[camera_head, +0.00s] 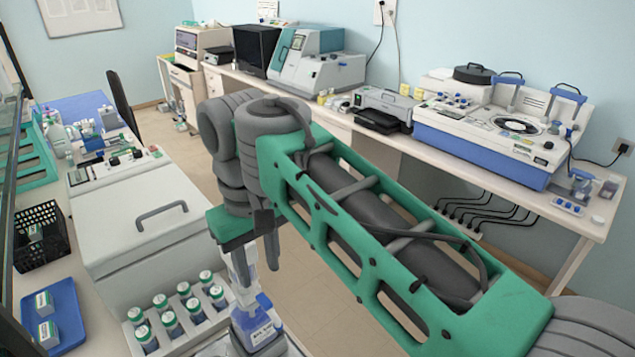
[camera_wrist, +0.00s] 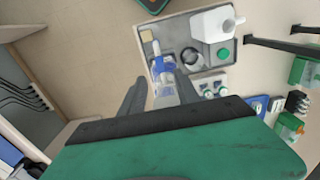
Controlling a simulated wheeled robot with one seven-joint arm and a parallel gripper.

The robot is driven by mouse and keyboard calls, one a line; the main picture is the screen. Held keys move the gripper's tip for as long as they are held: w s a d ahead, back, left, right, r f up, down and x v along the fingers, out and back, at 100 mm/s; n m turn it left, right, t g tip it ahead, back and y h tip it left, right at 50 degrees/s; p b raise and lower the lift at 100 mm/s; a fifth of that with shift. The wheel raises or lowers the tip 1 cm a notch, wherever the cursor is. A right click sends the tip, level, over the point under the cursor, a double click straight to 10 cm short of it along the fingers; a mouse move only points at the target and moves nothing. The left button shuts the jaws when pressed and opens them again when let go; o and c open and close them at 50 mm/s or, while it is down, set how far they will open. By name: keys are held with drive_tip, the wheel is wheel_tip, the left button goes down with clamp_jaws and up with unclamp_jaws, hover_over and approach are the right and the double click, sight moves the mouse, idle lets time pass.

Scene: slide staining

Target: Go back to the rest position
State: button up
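My gripper (camera_head: 257,262) points down near the bottom middle of the head view, beside the front end of the bench. In the wrist view its two dark fingers (camera_wrist: 160,88) stand apart. A clear bottle with blue parts (camera_wrist: 162,68) shows in the gap between them and seems to lie beyond the fingertips. A bottle with a blue top and label (camera_head: 258,325) stands below the gripper in the head view. I cannot tell for sure that these are the same bottle. I see no grip on anything.
A grey tray (camera_wrist: 226,59) holds a white bottle (camera_wrist: 212,24). White-and-green bottles (camera_head: 184,307) stand in a rack beside a lidded grey box (camera_head: 125,215). A blue tray (camera_head: 68,322) and black basket (camera_head: 55,250) are at left. Open floor lies towards the instrument bench (camera_head: 585,225).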

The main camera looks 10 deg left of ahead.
drive_tip(key=w+d+f+m+t+y+b, duration=0.1)
drive_tip(key=w+d+f+m, duration=0.2)
drive_tip(key=d, duration=0.9)
drive_tip(key=w+d+f+m+t, duration=0.2)
drive_tip(key=w+d+f+m, duration=0.15)
drive_tip(key=d, duration=0.75)
drive_tip(key=s+d+f+m, duration=0.2)
drive_tip(key=d+f, duration=0.1)
drive_tip(key=d, duration=0.3)
drive_tip(key=s+d+f+m+t+h, duration=0.1)
drive_tip(key=s+d+f+m, duration=0.1)
drive_tip(key=d+f, duration=0.2)
drive_tip(key=shift+d+t+b, duration=0.3)
drive_tip(key=shift+d+b, duration=0.15)
drive_tip(key=shift+d, duration=0.8)
